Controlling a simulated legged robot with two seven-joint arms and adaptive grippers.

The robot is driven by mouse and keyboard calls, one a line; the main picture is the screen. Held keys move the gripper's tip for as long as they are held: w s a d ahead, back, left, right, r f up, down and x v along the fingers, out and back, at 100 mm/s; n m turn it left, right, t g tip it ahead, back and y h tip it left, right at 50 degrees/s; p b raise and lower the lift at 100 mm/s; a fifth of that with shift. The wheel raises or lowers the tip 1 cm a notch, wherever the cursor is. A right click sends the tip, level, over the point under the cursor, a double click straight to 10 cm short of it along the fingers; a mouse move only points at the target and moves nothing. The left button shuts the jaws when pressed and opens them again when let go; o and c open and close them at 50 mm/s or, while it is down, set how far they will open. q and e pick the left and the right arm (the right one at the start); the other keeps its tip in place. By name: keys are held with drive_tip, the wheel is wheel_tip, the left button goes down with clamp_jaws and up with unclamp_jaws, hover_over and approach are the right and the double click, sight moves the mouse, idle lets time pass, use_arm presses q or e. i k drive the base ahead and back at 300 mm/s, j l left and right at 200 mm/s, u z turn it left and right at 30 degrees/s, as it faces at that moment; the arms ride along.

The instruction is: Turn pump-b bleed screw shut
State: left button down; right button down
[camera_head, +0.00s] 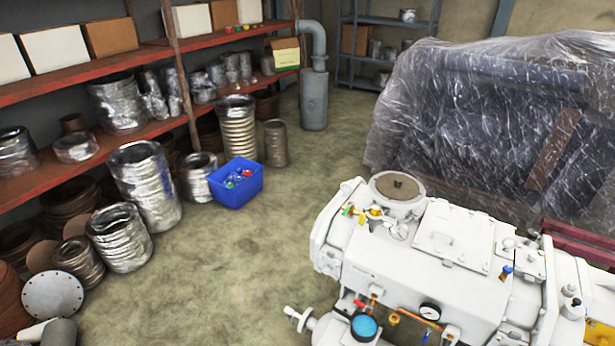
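A large white pump machine (420,262) fills the lower right of the head view. Yellow, red and green fittings (350,211) and a brass fitting (375,212) sit at its upper left. A red-topped fitting (358,304), a brass fitting (394,318) and a round gauge (430,311) are low on its front. A blue-capped fitting (505,271) is at its right. I cannot tell which part is the pump-b bleed screw, or see any pump label. Neither of my grippers is in view.
Shelves (95,72) with boxes and metal ducts line the left wall, with more ducts (120,238) on the floor. A blue crate (236,185) stands beside them. A plastic-wrapped machine (470,115) is behind the pump. The floor (220,275) left of the pump is clear.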

sight(506, 269)
drive_tip(key=l+z, duration=0.1)
drive_tip(key=z, duration=0.3)
drive_tip(key=i+z, duration=0.15)
drive_tip(key=z, duration=0.25)
drive_tip(key=i+z, duration=0.1)
drive_tip(key=z, duration=0.3)
drive_tip(key=i+z, duration=0.1)
drive_tip(key=z, duration=0.35)
